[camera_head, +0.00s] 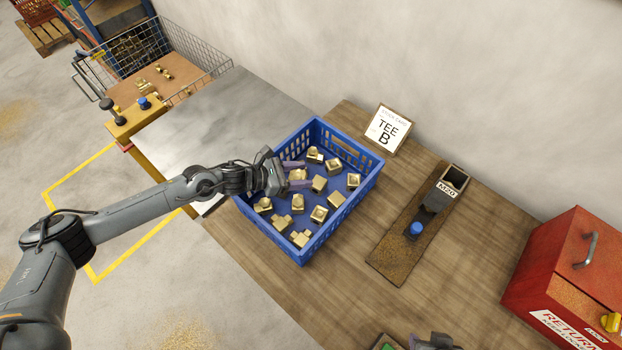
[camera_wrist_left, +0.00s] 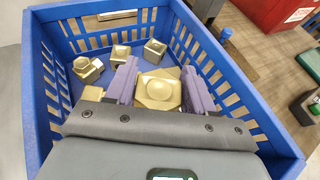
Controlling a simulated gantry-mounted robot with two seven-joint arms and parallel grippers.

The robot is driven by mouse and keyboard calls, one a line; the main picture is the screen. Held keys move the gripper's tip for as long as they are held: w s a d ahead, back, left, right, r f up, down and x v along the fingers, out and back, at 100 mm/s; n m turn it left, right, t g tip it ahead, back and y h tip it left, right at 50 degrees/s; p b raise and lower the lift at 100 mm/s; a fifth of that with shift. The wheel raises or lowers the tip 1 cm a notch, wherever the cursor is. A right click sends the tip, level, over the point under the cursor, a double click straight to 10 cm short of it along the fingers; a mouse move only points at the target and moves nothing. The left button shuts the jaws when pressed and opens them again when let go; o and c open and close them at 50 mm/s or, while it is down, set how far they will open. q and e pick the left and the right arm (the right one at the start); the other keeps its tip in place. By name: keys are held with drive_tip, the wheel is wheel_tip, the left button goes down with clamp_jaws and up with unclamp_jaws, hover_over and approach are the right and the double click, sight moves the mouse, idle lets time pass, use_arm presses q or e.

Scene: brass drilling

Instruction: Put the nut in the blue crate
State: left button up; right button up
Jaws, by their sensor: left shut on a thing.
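The blue crate (camera_head: 304,255) stands on the wooden bench and holds several brass pieces, spread over its floor. My left gripper (camera_head: 294,174) reaches in over the crate's left side. Its purple fingers are shut on a brass nut (camera_head: 298,175). In the left wrist view the nut (camera_wrist_left: 158,88) sits between the two fingers, inside the crate walls, with a round recess facing up. I cannot tell whether it touches the crate floor or other pieces. A dark grey part at the bottom edge of the head view may be my right gripper (camera_head: 436,343), mostly cut off.
A "TEE B" card (camera_head: 388,129) stands behind the crate. A holder marked M20 (camera_head: 447,189) and a blue-topped item (camera_head: 414,229) sit on a brown strip to the right. A red box (camera_head: 570,270) is far right. Bench between strip and crate is clear.

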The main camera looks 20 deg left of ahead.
use_arm(q)
drive_tip(key=shift+w+d+f+p, duration=0.15)
drive_tip(key=shift+w+d+f, duration=0.35)
drive_tip(key=shift+f, duration=0.55)
drive_tip(key=shift+w+d+f+p, duration=0.1)
drive_tip(key=shift+w+d+f, duration=0.2)
drive_tip(key=shift+w+f, duration=0.55)
drive_tip(key=shift+w+d+f+p, duration=0.15)
drive_tip(key=shift+w+d+f, duration=0.2)
drive_tip(key=shift+f, duration=0.9)
drive_tip(key=shift+f, duration=0.1)
drive_tip(key=shift+f+b, duration=0.55)
drive_tip(key=shift+b, duration=0.3)
drive_tip(key=o, duration=1.4)
drive_tip(key=shift+s, duration=0.1)
drive_tip(key=shift+c, duration=0.2)
